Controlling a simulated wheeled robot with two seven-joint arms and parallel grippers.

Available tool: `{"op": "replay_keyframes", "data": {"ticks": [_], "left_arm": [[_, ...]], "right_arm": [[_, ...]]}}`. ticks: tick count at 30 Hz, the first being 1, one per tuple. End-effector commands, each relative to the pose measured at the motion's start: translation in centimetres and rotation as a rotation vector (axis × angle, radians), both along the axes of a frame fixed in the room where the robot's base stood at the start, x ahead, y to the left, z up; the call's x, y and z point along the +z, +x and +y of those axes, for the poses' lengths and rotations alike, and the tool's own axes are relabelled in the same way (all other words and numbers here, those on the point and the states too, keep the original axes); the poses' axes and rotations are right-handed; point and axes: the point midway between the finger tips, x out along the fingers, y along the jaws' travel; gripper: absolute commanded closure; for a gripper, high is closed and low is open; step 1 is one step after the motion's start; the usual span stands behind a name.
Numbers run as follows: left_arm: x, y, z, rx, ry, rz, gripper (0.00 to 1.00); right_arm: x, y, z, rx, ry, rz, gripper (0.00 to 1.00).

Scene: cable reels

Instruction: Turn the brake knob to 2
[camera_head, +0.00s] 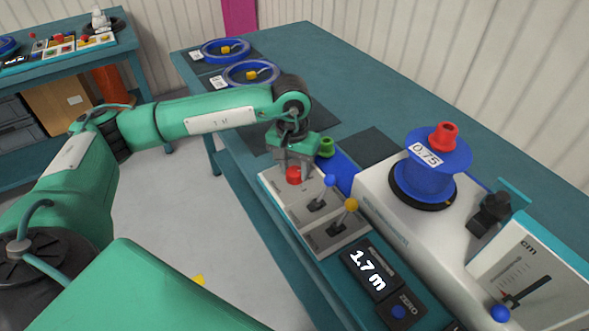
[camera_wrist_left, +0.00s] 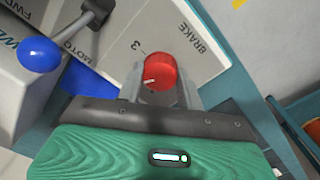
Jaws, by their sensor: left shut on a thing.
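The red brake knob (camera_head: 293,175) sits on the white control panel near the table's front edge. In the left wrist view the knob (camera_wrist_left: 159,72) has a pale pointer mark, and the panel beside it reads BRAKE with a 3; other numbers are hidden. My left gripper (camera_head: 293,170) reaches down over the knob from above. In the left wrist view its fingers (camera_wrist_left: 160,88) stand on both sides of the knob and are shut on it. My right gripper is not in view.
A blue-knobbed lever (camera_head: 329,181) and a yellow-knobbed lever (camera_head: 351,205) stand close beside the knob. A display (camera_head: 368,272) reads 1.7 m. A blue reel (camera_head: 432,172) marked 0.75 stands on the white machine (camera_head: 400,230). Two blue rings (camera_head: 226,52) lie at the table's far end.

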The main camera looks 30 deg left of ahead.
Motion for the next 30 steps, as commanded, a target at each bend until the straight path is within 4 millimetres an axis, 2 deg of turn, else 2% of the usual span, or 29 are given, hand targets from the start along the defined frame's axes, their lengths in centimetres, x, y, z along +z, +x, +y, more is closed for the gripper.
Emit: {"op": "replay_keyframes", "data": {"ticks": [13,14,17,26,30], "left_arm": [[0.19,0.13,0.04,-0.004,-0.001,-0.005,0.86],[0.19,0.13,0.04,-0.004,-0.001,-0.005,0.61],[0.17,0.11,0.03,-0.004,-0.001,-0.004,0.42],[0.13,0.05,0.01,-0.005,0.0,-0.001,0.42],[0.83,0.05,0.04,-0.005,0.0,-0.002,0.42]], "right_arm": [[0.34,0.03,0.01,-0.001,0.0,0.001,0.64],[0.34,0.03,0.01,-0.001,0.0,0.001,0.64],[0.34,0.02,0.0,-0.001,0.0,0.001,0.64],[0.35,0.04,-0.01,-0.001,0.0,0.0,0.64],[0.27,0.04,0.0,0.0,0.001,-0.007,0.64]]}}
